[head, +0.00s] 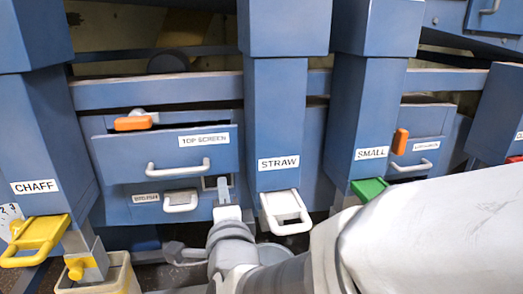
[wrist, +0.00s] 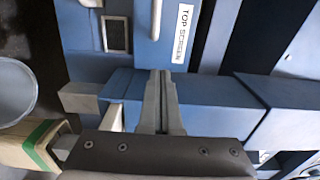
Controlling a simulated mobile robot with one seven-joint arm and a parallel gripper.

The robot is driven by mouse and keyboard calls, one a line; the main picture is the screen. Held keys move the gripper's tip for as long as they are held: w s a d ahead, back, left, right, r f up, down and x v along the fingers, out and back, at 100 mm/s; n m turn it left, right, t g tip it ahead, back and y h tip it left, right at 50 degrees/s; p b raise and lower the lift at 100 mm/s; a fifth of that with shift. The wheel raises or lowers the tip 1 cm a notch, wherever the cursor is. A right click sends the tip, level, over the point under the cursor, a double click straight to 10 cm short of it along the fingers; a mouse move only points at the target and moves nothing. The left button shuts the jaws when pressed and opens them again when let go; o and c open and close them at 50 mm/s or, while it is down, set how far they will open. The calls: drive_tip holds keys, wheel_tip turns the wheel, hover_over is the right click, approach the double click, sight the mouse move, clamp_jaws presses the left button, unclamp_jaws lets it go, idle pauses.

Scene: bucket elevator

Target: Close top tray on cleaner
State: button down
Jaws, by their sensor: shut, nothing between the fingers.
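The top tray (head: 210,155), a blue drawer labelled TOP SCREEN, is at the left of the cleaner in the head view. Its front seems to stand out a little from the frame, with a pale handle (head: 178,168) across it. In the wrist view the tray front (wrist: 170,50) appears sideways, its handle (wrist: 155,18) at the top edge. My gripper (head: 223,182) is below the tray's lower right corner in the head view. In the wrist view my gripper (wrist: 160,76) is shut and empty, its tips close to the blue front. I cannot tell whether they touch.
A lower tray with a handle (head: 180,202) sits below. An orange latch (head: 132,123) is at the top tray's upper left. The CHAFF chute (head: 35,150) and STRAW chute (head: 277,120) flank the tray closely. A beige bucket (head: 103,280) stands at lower left.

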sight(218, 156)
drive_tip(key=p+x, duration=0.2)
drive_tip(key=x, duration=1)
drive_tip(key=shift+f, duration=0.1)
drive_tip(key=shift+w+a+f, duration=0.1)
drive_tip(key=shift+w, duration=0.1)
drive_tip(key=b+x, duration=0.2)
drive_tip(key=x, duration=0.3)
drive_tip(key=shift+w+b, duration=0.1)
drive_tip(key=shift+b, duration=0.2)
drive_tip(key=shift+w+a, duration=0.15)
drive_tip(key=shift+w, duration=0.15)
drive_tip(key=shift+w+r, duration=0.1)
drive_tip(key=shift+r, duration=0.2)
drive_tip(key=shift+f+b, duration=0.1)
drive_tip(key=shift+b, duration=0.2)
